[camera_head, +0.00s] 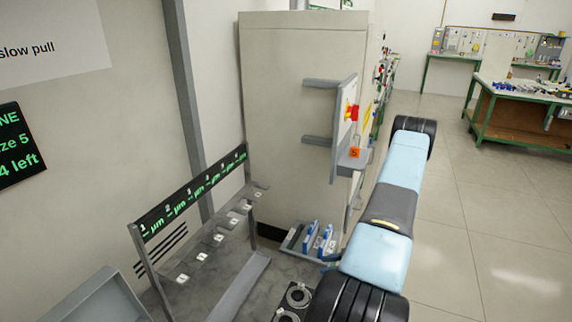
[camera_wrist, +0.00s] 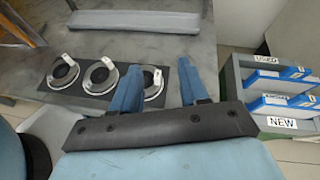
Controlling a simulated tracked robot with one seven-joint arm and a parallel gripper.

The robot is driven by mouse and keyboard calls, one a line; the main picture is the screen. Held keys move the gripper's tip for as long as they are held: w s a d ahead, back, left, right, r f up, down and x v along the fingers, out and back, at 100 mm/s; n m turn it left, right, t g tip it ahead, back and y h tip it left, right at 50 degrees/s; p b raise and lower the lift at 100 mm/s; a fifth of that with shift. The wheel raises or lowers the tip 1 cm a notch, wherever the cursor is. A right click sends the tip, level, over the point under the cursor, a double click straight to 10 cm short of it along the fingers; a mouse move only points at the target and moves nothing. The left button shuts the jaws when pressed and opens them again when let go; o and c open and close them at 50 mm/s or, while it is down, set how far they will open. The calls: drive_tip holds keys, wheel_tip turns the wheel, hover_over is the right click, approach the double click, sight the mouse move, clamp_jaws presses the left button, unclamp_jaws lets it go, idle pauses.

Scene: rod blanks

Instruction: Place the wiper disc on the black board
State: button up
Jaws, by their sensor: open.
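The black board (camera_wrist: 84,92) lies on a grey bench in the wrist view, with three round metal rings on it, each with a dark centre and a small white tag. They are the left ring (camera_wrist: 54,82), the middle ring (camera_wrist: 91,84) and the right ring (camera_wrist: 149,93). I cannot tell which piece, if any, is the wiper disc. My gripper (camera_wrist: 159,75) has its two blue fingers spread apart, and the right ring shows between them. I see nothing held, and the height above the board is unclear. In the head view the board (camera_head: 287,309) is partly hidden by my arm.
A tray (camera_wrist: 243,101) right of the board holds blue flat packs (camera_wrist: 275,105) behind USED and NEW labels. In the head view, a numbered rack (camera_head: 196,188) stands by the wall, and a grey cabinet (camera_head: 285,110) with a protruding panel stands near my arm. Open floor lies right.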

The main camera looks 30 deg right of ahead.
drive_tip(key=w+a+r+n+g+h, duration=0.1)
drive_tip(key=w+a+r+n+g, duration=0.25)
drive_tip(key=r, duration=0.75)
drive_tip(key=a+r+n+g, duration=0.2)
drive_tip(key=a+r+n, duration=0.35)
drive_tip(key=r, duration=0.55)
drive_tip(key=w+a+r+n+g+h, duration=0.15)
drive_tip(key=a+r+n, duration=0.3)
drive_tip(key=r, duration=0.75)
drive_tip(key=s+a+r+n+t+h, duration=0.1)
drive_tip(key=s+a+r+n+h, duration=0.1)
drive_tip(key=s+r, duration=0.4)
drive_tip(key=s+a+r+n+t+h, duration=0.1)
drive_tip(key=s+a+r+n+h, duration=0.2)
drive_tip(key=r, duration=0.7)
drive_tip(key=s+a+r+n+t+h, duration=0.1)
drive_tip(key=s+a+r+n+h, duration=0.1)
drive_tip(key=s+a+r+n, duration=0.4)
drive_tip(key=s+a+r, duration=0.1)
drive_tip(key=s, duration=0.3)
drive_tip(key=shift+a+r+t, duration=0.25)
drive_tip(key=shift+r+t, duration=0.15)
